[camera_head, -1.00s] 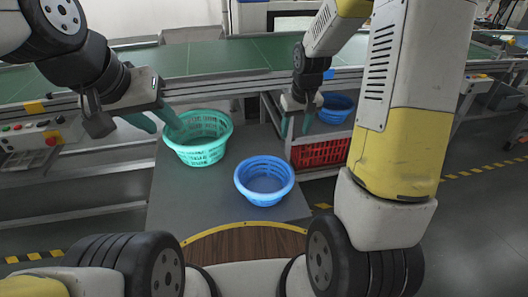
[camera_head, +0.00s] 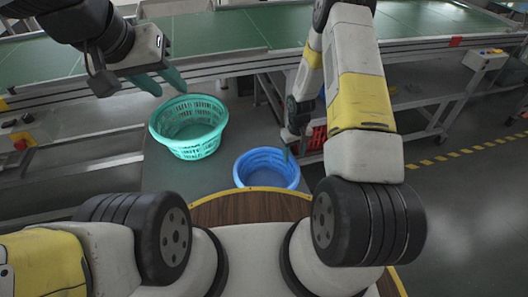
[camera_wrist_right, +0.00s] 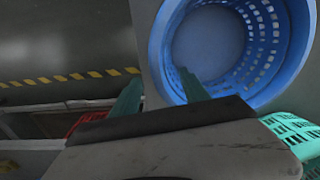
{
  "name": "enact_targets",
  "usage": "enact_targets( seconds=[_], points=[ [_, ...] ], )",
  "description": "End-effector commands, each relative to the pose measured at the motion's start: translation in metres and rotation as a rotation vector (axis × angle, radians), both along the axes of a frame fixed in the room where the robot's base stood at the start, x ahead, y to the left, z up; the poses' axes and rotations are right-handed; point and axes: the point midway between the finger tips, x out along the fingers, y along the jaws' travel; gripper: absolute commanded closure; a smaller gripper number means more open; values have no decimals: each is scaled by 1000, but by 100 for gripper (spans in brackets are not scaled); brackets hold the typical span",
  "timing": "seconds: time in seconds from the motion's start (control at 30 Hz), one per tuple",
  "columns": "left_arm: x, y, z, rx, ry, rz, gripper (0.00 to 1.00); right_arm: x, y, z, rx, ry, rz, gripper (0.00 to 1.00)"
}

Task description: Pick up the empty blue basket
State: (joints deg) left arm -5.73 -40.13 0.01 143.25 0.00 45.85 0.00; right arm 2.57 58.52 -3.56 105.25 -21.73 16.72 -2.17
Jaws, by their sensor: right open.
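The blue basket (camera_head: 267,162) stands on the grey surface close in front of me. In the right wrist view it (camera_wrist_right: 285,50) fills the upper right, and the part of its inside that shows is empty. My right gripper (camera_head: 296,148) is at the basket's right rim in the head view, partly hidden by its own arm. In the right wrist view its fingers (camera_wrist_right: 160,78) are apart, one overlapping the basket wall and one outside it; contact cannot be told. My left gripper (camera_head: 162,82) is open and empty above the teal basket.
The teal basket (camera_head: 190,148) stands just behind and left of the blue one. A red crate (camera_head: 318,138) is on the rack at right, partly hidden by my right arm. The green conveyor (camera_head: 230,32) runs across the back. Open floor lies at right.

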Motion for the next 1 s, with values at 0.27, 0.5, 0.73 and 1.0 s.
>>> enact_targets(
  seconds=[0.27,0.5,0.73,1.0],
  points=[
    [0,0,0,0,0,0,64,0,1,-36,0,0,-1,47],
    [0,0,0,0,0,0,64,0,1,-37,0,-1,-1,47],
    [0,0,0,0,0,0,64,0,1,-37,0,-1,-1,90],
    [0,0,0,0,0,0,64,0,1,-37,0,0,-1,100]
  ],
)
